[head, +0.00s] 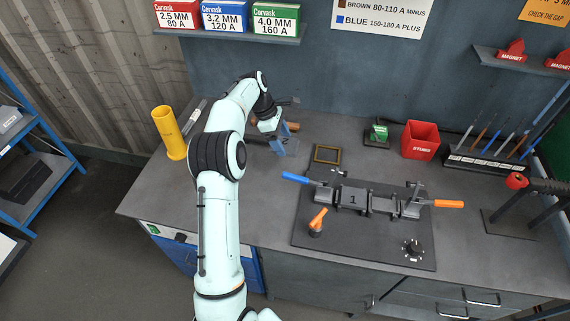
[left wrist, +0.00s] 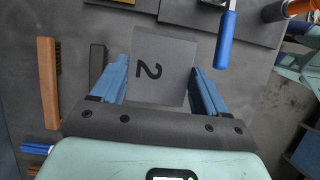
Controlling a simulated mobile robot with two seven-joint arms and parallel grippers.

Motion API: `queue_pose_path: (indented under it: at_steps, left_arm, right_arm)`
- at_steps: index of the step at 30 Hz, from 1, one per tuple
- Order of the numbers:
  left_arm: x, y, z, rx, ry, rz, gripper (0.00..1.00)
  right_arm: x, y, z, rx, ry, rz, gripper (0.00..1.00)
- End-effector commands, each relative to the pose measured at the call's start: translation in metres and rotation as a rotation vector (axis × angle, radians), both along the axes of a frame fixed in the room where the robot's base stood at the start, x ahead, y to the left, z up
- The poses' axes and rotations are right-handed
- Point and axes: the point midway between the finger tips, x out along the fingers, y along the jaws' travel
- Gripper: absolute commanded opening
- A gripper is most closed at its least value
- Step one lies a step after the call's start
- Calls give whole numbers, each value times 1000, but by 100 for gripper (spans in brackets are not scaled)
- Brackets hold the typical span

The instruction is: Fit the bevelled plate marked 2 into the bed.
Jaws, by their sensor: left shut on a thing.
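The grey plate marked 2 (left wrist: 163,68) is between the two blue fingers of my left gripper (left wrist: 160,88) in the left wrist view. The gripper is shut on it, and the 2 faces the camera. In the head view my left gripper (head: 281,146) is over the back of the bench, left of the bed; the plate is hard to make out there. The grey bed (head: 384,206) sits on a dark base board (head: 330,238), with a plate marked 1 (head: 352,199) in its left part.
Clamps with a blue handle (head: 295,178) and an orange handle (head: 449,204) stick out from the bed's ends. An orange-topped knob (head: 317,221) stands in front. A small brass-coloured frame (head: 327,154), a red stubs bin (head: 420,140) and a yellow tube (head: 169,134) stand around.

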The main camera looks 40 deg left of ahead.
Motion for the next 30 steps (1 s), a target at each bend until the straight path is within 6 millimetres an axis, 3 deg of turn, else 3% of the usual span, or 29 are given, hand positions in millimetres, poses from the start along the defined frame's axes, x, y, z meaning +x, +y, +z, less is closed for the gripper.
queue_pose_path:
  at_steps: [3,9,17,25,30]
  left_arm:
    - [0,0,-29,-3,-2,0,8]
    - [1,0,-65,-1,-3,0,8]
    - [1,-1,-81,-1,-5,-1,8]
    - [1,0,-116,-1,-4,-1,8]
    - [2,0,-119,0,-6,-1,8]
  right_arm:
    - [1,0,0,0,-1,0,100]
    - [0,0,0,0,-1,0,100]
    - [0,0,0,0,-1,0,100]
    - [1,0,0,0,-1,0,100]
    - [1,0,0,0,-1,1,100]
